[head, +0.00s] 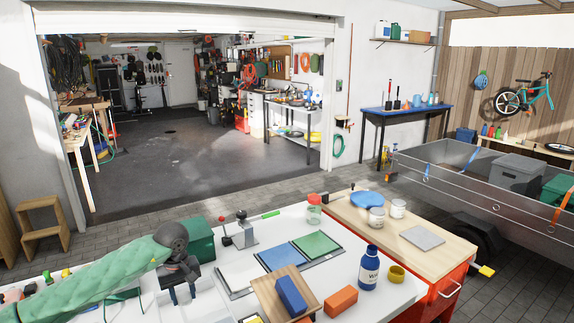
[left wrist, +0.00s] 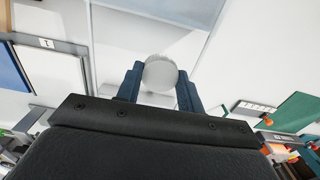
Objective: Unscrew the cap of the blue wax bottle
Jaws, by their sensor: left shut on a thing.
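The blue wax bottle (head: 369,270) stands upright on the white bench, right of the middle in the head view. It has a white label and a dark blue top; I cannot tell whether that top is a separate cap. My left gripper (head: 180,290) is well to the left of the bottle, over the white bench, with its fingers pointing down. In the left wrist view, the left gripper (left wrist: 160,88) is shut on a pale round thing (left wrist: 160,72), which I cannot identify. The held thing is not clear in the head view. My right gripper is not in view.
An orange block (head: 341,301) and a yellow ring (head: 397,275) are close to the bottle. A wooden board (head: 268,298) carries a blue block (head: 291,296). Flat panels, including a green one (head: 316,245), lie behind. A wood-topped red cabinet (head: 450,252) adjoins the right side.

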